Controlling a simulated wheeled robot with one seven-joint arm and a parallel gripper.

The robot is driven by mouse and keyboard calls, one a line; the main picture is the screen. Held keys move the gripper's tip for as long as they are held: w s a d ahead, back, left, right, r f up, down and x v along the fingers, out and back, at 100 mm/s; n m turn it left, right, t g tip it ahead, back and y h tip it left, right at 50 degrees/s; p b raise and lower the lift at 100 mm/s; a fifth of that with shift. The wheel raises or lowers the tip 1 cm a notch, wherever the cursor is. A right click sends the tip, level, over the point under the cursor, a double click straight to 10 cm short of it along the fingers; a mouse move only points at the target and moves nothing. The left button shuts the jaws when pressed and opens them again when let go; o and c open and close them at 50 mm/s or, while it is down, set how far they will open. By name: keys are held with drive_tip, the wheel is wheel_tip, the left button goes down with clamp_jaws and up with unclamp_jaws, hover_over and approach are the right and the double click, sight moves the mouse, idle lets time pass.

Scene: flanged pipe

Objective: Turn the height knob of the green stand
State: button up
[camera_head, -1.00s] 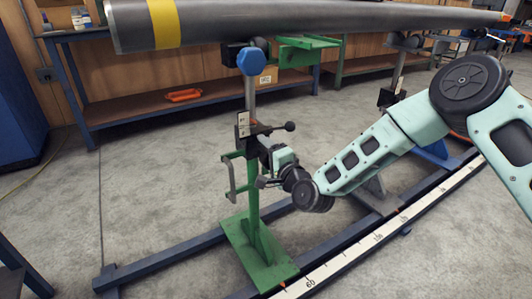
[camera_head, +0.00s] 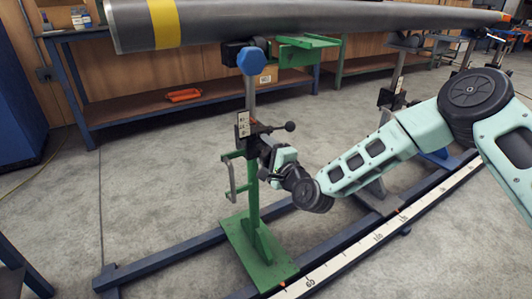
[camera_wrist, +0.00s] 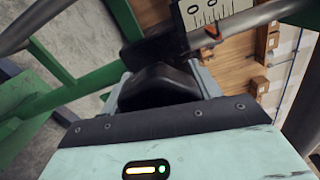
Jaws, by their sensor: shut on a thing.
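The green stand (camera_head: 253,196) stands upright on its green base plate, left of my arm in the head view. Its grey inner post rises to the support under the pipe (camera_head: 300,22). A dark clamp with a black ball-ended lever (camera_head: 290,126) and a small scale plate (camera_head: 242,124) sits at the top of the green column. My gripper (camera_head: 267,158) is at the right side of this clamp. In the wrist view, my gripper (camera_wrist: 162,86) is shut on a black knob (camera_wrist: 160,85), with a pale jaw on each side. The knob's far side is hidden.
A blue hexagonal part (camera_head: 251,61) is near the post's top. Blue floor rails (camera_head: 180,255) and a white marked scale (camera_head: 350,250) run by the base. Open floor lies left.

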drive_tip(key=o, duration=1)
drive_tip(key=p+v, duration=0.3)
drive_tip(key=v, duration=1.4)
drive_tip(key=shift+s+d, duration=0.2)
drive_tip(key=shift+f, duration=0.1)
